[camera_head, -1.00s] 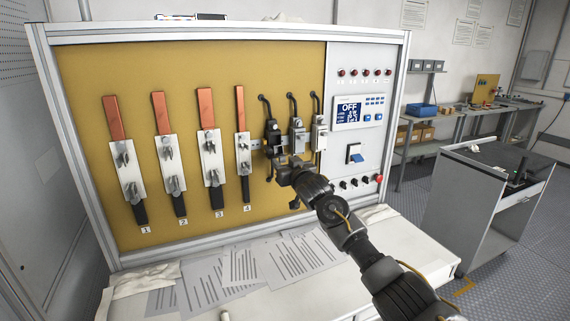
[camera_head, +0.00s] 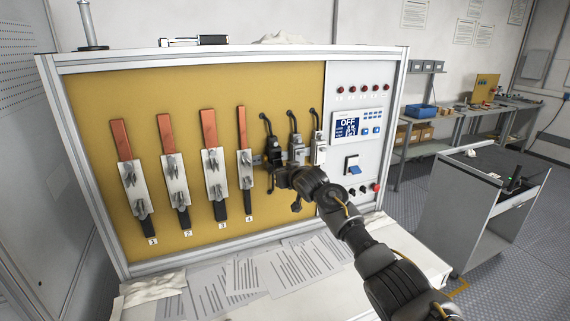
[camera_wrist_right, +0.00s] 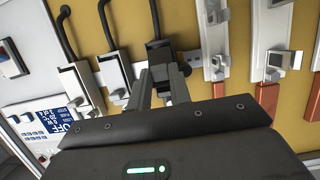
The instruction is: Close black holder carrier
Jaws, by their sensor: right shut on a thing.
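The black holder (camera_head: 272,150) is mounted on the yellow panel, right of the strip numbered 4 and left of two lighter grey-white holders (camera_head: 297,150). A black cable runs up from its top. My right gripper (camera_head: 281,177) is at the lower part of the black holder and partly hides it. In the right wrist view, the black holder (camera_wrist_right: 158,50) stands between the fingers of my right gripper (camera_wrist_right: 160,84), which are shut on its carrier. How far the carrier is tilted is hard to tell. My left gripper is not in view.
Several white fuse strips with copper bars (camera_head: 213,165) stand left of the holder. A control panel with an OFF display (camera_head: 346,127) is on the right. Papers (camera_head: 300,258) lie on the white table below. A grey cart (camera_head: 470,215) stands further right.

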